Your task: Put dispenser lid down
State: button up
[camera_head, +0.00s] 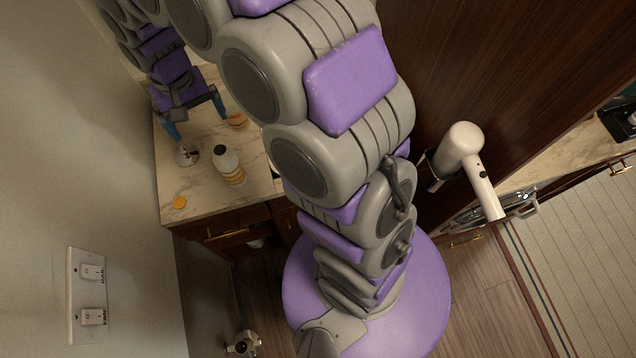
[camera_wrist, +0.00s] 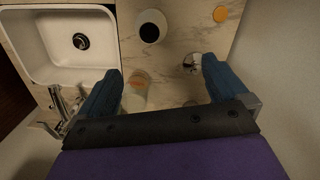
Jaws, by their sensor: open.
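A shiny metal piece, which looks like the dispenser lid (camera_head: 187,155), is at the marble counter's left side. In the wrist view the lid (camera_wrist: 191,63) shows just inside the right fingertip; I cannot tell whether they touch.
The marble counter (camera_head: 190,185) carries an orange disc (camera_head: 179,202) near its front and an orange-topped item (camera_head: 237,120) farther back. A white sink (camera_wrist: 55,45) with a faucet lies left in the wrist view. A hair dryer (camera_head: 465,150) hangs at the dark panel. A wall borders the counter.

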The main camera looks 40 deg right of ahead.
jog(key=s+d+r, duration=0.1)
jog(key=s+d, duration=0.2)
jog(key=s, duration=0.6)
jog(key=s+d+r, duration=0.2)
jog(key=s+d, duration=0.2)
jog(key=s, duration=0.6)
jog(key=s+d+r+g, duration=0.1)
jog(key=s+d+r, duration=0.1)
jog(key=s, duration=0.8)
jog(key=shift+d+n, duration=0.4)
jog(key=shift+d, duration=0.4)
jog(key=shift+s+f, duration=0.15)
